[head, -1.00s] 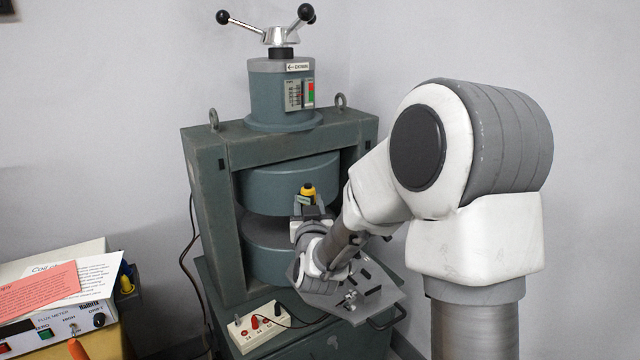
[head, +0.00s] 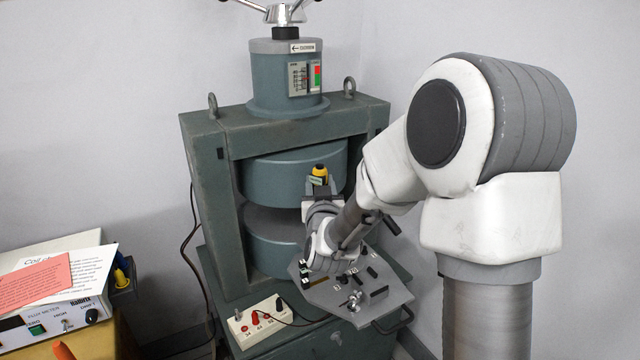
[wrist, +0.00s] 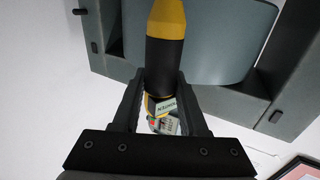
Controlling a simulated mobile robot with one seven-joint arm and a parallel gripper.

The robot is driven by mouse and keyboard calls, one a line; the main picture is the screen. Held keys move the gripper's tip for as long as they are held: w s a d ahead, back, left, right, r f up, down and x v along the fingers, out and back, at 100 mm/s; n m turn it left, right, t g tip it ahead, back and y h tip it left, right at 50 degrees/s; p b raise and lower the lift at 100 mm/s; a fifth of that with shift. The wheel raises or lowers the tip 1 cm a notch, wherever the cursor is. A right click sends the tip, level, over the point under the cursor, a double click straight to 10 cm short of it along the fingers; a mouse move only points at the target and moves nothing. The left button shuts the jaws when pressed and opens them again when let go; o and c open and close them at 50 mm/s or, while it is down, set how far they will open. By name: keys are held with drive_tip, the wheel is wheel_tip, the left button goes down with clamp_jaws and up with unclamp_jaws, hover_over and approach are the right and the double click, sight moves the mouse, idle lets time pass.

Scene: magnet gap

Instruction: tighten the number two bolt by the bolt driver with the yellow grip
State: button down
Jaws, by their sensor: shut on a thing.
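The bolt driver with the yellow grip (head: 319,171) is upright in front of the upper magnet disc in the head view. In the wrist view the driver (wrist: 165,50) shows a yellow end and a black band. My gripper (head: 320,190) is shut on the driver; its two dark fingers (wrist: 161,95) stand on either side of it in the wrist view. A grey plate (head: 325,297) with several small dark and metal parts and tiny labels lies below my arm. I cannot tell which part is the number two bolt. The driver's lower end is hidden.
The grey-green magnet frame (head: 212,200) with two large discs stands behind my gripper. A white socket box (head: 243,338) with a black lead is at the plate's left. A flux meter (head: 60,322) with papers stands at the far left.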

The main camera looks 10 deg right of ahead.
drive_tip(key=shift+f+b, duration=0.1)
drive_tip(key=shift+b, duration=0.4)
drive_tip(key=shift+f+b, duration=2.9)
drive_tip(key=shift+b, duration=0.2)
drive_tip(key=shift+s+d+f, duration=0.1)
drive_tip(key=shift+s+f, duration=0.05)
drive_tip(key=shift+f, duration=1)
idle(1.2)
drive_tip(key=shift+r+p, duration=1.75)
drive_tip(key=shift+r, duration=1.65)
drive_tip(key=shift+r, duration=0.1)
